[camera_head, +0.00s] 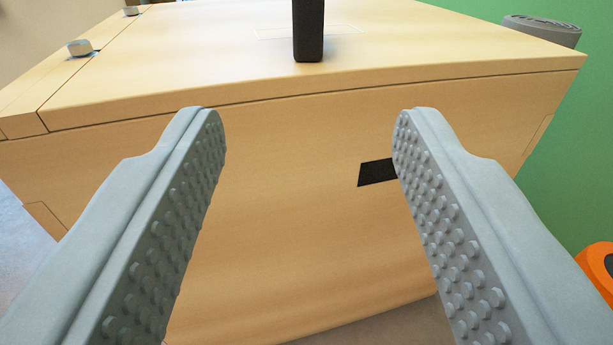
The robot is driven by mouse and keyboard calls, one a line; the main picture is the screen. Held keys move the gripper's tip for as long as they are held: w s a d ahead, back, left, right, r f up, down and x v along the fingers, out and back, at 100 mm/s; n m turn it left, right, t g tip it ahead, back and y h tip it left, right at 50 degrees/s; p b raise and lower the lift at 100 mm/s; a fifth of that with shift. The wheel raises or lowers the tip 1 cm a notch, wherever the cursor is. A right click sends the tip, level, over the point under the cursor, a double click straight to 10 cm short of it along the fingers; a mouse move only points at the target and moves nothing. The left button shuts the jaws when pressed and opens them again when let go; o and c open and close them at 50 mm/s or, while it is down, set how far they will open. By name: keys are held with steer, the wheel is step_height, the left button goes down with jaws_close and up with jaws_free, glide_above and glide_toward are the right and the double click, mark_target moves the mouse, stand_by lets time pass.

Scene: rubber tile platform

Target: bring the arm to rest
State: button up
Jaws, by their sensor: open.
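My gripper (308,118) is open and empty. Its two grey fingers with studded inner faces reach up from the bottom corners of the view. Between and beyond them is a light wooden box (290,215), with its front face towards me. The fingertips appear in front of that face, below the top edge; I cannot tell how large the gap is. The rest of my arm is not in view.
A black upright post or handle (308,30) stands on the box's lid (190,60). Two small metal hinges (80,48) sit at the left. A black patch (377,172) marks the front face. A grey rolled object (542,30) and an orange object (597,268) are at the right.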

steer(key=s+r, duration=0.4)
steer(key=r, duration=0.7)
steer(key=s+r, duration=0.4)
steer(key=r, duration=0.6)
steer(key=s+r, duration=0.4)
steer(key=r, duration=0.7)
steer(key=s+r, duration=0.7)
steer(key=s, duration=0.6)
steer(key=s+a+r, duration=0.1)
steer(key=s+r, duration=0.7)
steer(key=s, duration=0.5)
steer(key=shift+s+r+g+h, duration=0.25)
steer(key=shift+s+g+h, duration=0.05)
